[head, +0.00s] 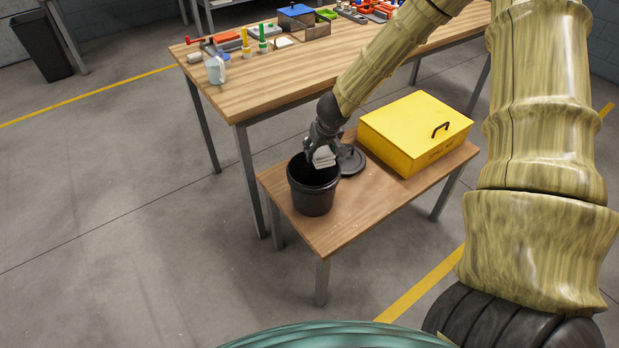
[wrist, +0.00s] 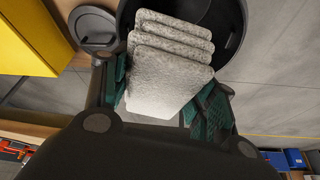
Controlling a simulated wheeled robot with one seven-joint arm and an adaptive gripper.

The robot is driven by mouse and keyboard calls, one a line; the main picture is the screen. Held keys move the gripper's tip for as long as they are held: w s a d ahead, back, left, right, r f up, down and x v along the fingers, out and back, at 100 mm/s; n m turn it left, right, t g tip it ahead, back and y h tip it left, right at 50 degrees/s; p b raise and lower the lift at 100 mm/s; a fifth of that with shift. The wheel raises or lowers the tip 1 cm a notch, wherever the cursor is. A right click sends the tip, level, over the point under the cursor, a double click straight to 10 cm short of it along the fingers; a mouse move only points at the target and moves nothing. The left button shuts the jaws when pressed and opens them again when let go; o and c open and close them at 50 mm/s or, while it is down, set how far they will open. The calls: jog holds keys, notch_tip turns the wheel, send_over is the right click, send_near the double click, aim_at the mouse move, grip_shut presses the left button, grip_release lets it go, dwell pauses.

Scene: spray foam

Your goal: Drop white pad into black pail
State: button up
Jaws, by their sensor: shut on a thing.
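In the head view my gripper (head: 319,147) is over the black pail (head: 314,196), which stands on the small wooden table. The gripper is shut on the white pad (head: 324,156), which looks like a stack of several thin layers. In the wrist view the white pad (wrist: 170,70) sits between the two fingers (wrist: 155,105), with the pail (wrist: 236,20) behind it. The pad overlaps the pail's opening in both views. How far the pad reaches below the rim cannot be told. The far part of the pail's mouth is hidden by the gripper and pad.
A round dark lid (head: 350,160) lies beside the pail. A yellow box (head: 415,132) with a black handle stands to the right on the small table (head: 325,235). A larger workbench (head: 240,98) behind holds tools, a jug (head: 215,70) and bins. The small table's front right is clear.

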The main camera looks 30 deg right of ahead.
jog(key=shift+w+a, duration=0.25)
jog(key=shift+s+d+f+b, duration=0.1)
jog(key=shift+d+f+b, duration=0.15)
jog(key=shift+f+b, duration=0.6)
notch_tip(320, 180, down, 4)
jog(key=b, duration=0.5)
jog(key=shift+b, duration=0.35)
jog(key=o, duration=1.1)
jog(key=shift+v, duration=6)
jog(key=shift+d, duration=0.1)
